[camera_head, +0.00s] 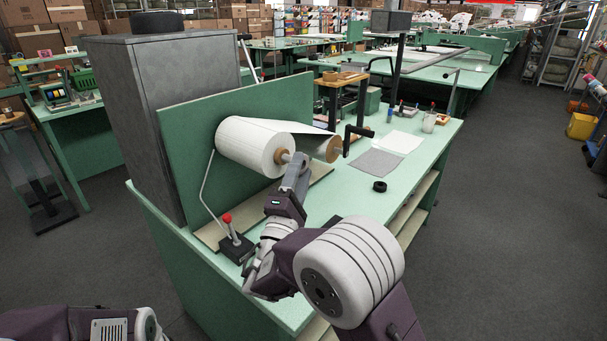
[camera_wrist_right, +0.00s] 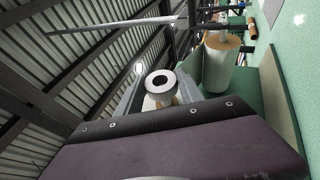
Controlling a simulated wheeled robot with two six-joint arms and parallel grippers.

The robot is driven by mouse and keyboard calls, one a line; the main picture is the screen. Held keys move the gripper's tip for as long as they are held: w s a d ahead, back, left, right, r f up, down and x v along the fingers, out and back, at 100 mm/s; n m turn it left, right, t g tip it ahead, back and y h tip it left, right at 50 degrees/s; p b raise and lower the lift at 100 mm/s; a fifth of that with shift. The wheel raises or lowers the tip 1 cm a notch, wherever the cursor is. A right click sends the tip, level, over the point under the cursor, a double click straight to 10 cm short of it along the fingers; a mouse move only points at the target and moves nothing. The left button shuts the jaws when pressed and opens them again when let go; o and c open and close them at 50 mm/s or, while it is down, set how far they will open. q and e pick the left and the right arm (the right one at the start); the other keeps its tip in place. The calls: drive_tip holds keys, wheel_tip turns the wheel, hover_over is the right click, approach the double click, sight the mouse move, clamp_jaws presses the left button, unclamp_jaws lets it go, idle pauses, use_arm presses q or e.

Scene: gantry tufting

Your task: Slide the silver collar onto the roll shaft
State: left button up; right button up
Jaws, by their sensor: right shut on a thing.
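The silver collar (camera_wrist_right: 160,82) is a short ring with a dark bore. My right gripper (camera_wrist_right: 158,98) is shut on it, and the bore faces the right wrist camera. In the head view my right gripper (camera_head: 297,172) is close to the near end of the white roll (camera_head: 247,143), and I cannot make out the collar there. The roll shaft (camera_head: 286,157) sticks out of the roll's brown core. In the right wrist view the roll (camera_wrist_right: 216,68) stands beyond the collar, to the right, and the collar looks apart from the shaft. My left gripper is not in view.
A second roll with a brown core (camera_head: 328,149) and a black crank (camera_head: 357,135) are behind. A black ring (camera_head: 379,186) lies on the green table (camera_head: 400,188). A red-knobbed lever (camera_head: 231,233) stands at the front left. A green panel (camera_head: 190,150) backs the roll.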

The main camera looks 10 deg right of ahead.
drive_tip(key=shift+w+a, duration=0.15)
drive_tip(key=shift+w, duration=0.05)
idle(0.4)
drive_tip(key=shift+w+a, duration=0.35)
drive_tip(key=shift+w, duration=0.1)
drive_tip(key=shift+w+a+b, duration=0.35)
drive_tip(key=shift+w+a, duration=0.3)
drive_tip(key=shift+w, duration=0.2)
idle(0.4)
drive_tip(key=o, duration=1.5)
drive_tip(key=b+v, duration=0.1)
drive_tip(key=v, duration=0.8)
drive_tip(key=shift+b, duration=0.35)
